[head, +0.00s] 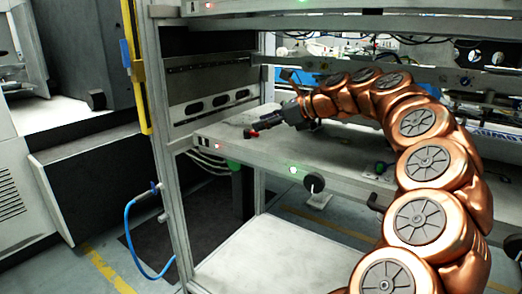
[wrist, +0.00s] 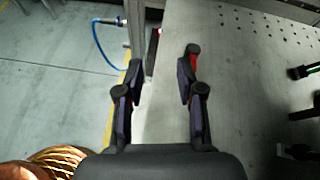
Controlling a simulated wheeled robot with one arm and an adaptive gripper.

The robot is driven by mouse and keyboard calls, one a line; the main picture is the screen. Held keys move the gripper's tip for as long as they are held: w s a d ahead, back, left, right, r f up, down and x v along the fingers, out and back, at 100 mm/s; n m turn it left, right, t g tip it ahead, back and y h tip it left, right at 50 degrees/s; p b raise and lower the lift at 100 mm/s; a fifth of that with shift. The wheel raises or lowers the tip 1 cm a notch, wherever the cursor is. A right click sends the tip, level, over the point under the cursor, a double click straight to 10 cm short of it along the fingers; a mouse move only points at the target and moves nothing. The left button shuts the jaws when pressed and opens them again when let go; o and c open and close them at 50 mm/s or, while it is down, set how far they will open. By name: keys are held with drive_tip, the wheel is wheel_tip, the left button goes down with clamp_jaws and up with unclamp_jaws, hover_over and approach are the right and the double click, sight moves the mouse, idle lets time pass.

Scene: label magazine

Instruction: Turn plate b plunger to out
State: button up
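My gripper (head: 262,127) reaches over the left part of the shelf plate (head: 225,131) in the head view. In the wrist view my gripper (wrist: 164,62) has its two fingers apart, with nothing held between them. A round black knob (head: 314,183) stands at the plate's front edge in the head view, below and right of the gripper and apart from it. I cannot tell whether it is the plate b plunger. A dark, red-edged part (wrist: 152,62) shows between the fingers beside the frame post in the wrist view; its kind is unclear. No plunger position can be read.
An upright frame post (head: 160,130) stands left of the gripper. A blue hose (head: 130,235) hangs outside it. Dark parts, one with a green mark (wrist: 296,73), lie at the wrist view's right. The perforated plate (wrist: 240,75) between is bare.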

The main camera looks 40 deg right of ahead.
sight(257, 133)
drive_tip(key=d, duration=0.1)
drive_tip(key=d+f+m+b, duration=0.1)
drive_tip(key=d, duration=0.1)
drive_tip(key=d+f+m+t, duration=0.1)
drive_tip(key=d, duration=0.1)
drive_tip(key=shift+s+f+h+b, duration=0.2)
drive_tip(key=shift+f+h+b, duration=0.05)
drive_tip(key=shift+h+b, duration=0.05)
drive_tip(key=shift+w+d+f+m, duration=0.1)
drive_tip(key=shift+d+m, duration=0.05)
drive_tip(key=shift+m, duration=0.15)
drive_tip(key=b+x, duration=0.3)
drive_tip(key=x, duration=0.3)
drive_tip(key=shift+w, duration=0.15)
drive_tip(key=shift+w+a+f, duration=0.15)
drive_tip(key=shift+w+a, duration=0.1)
drive_tip(key=shift+w, duration=0.3)
drive_tip(key=shift+c, duration=0.3)
clamp_jaws()
